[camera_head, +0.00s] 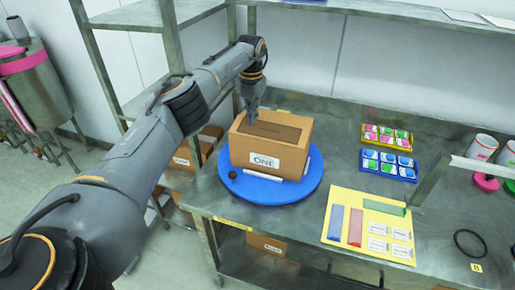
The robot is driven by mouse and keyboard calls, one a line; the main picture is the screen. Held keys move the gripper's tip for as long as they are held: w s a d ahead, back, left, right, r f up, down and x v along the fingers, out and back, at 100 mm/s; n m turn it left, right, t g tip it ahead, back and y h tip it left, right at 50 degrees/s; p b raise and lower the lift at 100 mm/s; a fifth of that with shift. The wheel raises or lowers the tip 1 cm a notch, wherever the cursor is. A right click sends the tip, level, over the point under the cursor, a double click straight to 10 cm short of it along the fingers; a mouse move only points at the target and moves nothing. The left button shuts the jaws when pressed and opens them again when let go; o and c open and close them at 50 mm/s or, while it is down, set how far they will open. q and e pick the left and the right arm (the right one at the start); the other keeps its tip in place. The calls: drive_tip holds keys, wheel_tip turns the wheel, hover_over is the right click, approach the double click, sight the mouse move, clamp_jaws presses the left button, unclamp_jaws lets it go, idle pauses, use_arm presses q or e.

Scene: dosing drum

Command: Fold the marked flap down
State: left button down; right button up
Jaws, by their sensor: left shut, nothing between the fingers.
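A brown cardboard box (268,148) with a white label reading "ONE" stands on a blue round turntable (254,187) on the metal table. A darker brown panel shows on its top; I cannot tell which flap is marked. My left gripper (252,118) is shut and empty, pointing down at the back left of the box top. It is over or touching the top edge there; contact is too small to tell. The right gripper is not in the view.
A yellow board (340,196) with coloured strips and cards lies right of the turntable. Two trays of coloured items, one yellow (390,128) and one blue (389,177), lie behind it. Metal shelves (185,18) stand at the back. White cups and a black ring (470,242) are at right.

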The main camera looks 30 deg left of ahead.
use_arm(q)
drive_tip(key=shift+f, duration=0.1)
drive_tip(key=shift+f, duration=0.65)
drive_tip(key=shift+r, duration=0.1)
wheel_tip(320, 180, up, 8)
drive_tip(key=p, duration=0.6)
idle(0.4)
